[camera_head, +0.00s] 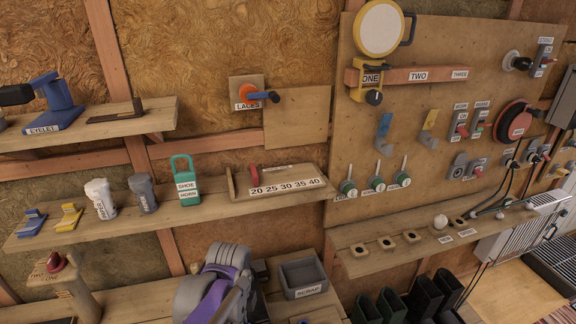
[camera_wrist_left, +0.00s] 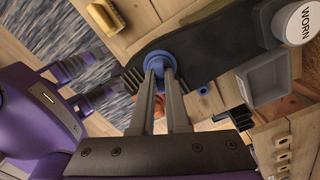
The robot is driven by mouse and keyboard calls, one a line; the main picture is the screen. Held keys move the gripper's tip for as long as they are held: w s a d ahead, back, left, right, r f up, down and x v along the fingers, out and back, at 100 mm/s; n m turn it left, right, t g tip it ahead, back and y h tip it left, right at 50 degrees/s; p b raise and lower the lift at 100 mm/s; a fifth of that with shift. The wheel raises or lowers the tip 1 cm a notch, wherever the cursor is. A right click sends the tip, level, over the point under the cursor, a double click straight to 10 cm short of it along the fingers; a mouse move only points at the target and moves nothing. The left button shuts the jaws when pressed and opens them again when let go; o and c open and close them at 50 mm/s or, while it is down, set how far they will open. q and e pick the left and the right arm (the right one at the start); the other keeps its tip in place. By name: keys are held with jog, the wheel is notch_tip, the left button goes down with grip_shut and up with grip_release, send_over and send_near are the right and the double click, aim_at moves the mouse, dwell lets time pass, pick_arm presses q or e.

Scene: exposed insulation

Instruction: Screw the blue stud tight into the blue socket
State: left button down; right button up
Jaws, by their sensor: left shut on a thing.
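In the left wrist view my left gripper (camera_wrist_left: 158,72) is shut on a round blue piece (camera_wrist_left: 153,56), which looks like the blue stud. It is over the broad end of a long dark sole-shaped piece (camera_wrist_left: 210,45). The fingers hide what is under the blue piece, so I cannot tell the blue socket or how deep the stud sits. My right gripper (camera_wrist_left: 108,74) comes in from the left of the wrist view, its two fingers apart beside the dark piece's end. In the head view a purple and grey part of my arm shows at the bottom; no fingertips are clear.
A grey SCRAP tray (camera_head: 302,292) is on the lower bench, right of my arm. A yellow brush (camera_wrist_left: 106,15) lies on wood. Shelves and a pegboard (camera_head: 400,110) fill the wall behind.

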pick_arm(q)
jog(key=shift+s+f+m, duration=0.1)
jog(key=shift+f+m, duration=0.05)
jog(key=shift+m, duration=0.15)
jog(key=shift+s+f, duration=0.1)
jog(key=shift+f, duration=0.05)
dwell(0.6)
